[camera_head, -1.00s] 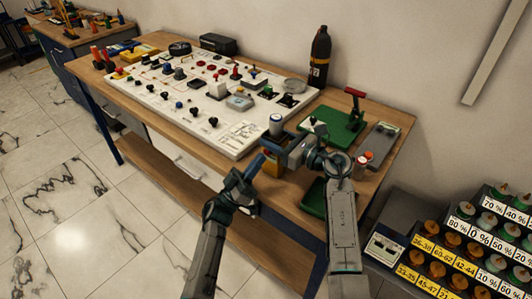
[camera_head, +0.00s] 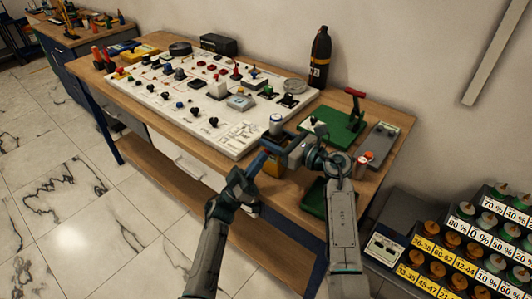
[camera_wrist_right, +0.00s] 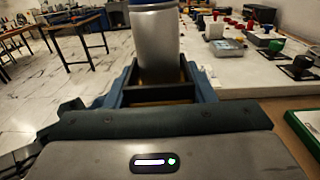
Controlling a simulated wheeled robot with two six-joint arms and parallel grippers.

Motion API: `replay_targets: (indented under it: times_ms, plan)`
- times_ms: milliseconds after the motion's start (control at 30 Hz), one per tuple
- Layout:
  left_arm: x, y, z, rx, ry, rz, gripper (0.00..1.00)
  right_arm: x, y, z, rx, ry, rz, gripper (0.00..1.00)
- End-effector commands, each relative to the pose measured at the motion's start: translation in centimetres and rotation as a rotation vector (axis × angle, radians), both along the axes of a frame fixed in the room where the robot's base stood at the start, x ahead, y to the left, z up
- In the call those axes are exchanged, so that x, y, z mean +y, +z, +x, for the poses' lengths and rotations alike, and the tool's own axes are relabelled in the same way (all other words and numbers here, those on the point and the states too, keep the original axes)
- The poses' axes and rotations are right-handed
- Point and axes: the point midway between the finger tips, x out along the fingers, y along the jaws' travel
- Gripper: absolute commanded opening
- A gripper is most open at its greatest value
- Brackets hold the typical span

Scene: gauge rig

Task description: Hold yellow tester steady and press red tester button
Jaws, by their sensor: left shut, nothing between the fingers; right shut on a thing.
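No red button shows on the tester's visible parts.
A white panel (camera_head: 240,140) with many knobs and switches lies behind and left of the grippers. A green press with a red handle (camera_head: 345,125) and a grey box (camera_head: 378,143) stand to the right. A dark bottle (camera_head: 320,58) stands at the back.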

Motion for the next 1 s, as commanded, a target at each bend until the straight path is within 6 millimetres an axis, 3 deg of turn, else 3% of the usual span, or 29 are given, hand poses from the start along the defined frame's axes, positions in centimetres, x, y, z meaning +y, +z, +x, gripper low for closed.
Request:
replay_targets:
  times_ms: [633, 1000]
  plan:
    - [-0.4, 0.0, 0.5, 0.003, -0.001, -0.002, 0.00, 0.1, 0.1, 0.0, -0.002, 0.002, 0.002, 0.18]
    - [0.4, -0.5, -0.7, 0.006, 0.000, -0.001, 0.00, 0.0, 0.1, 0.0, -0.001, 0.001, 0.002, 0.18]
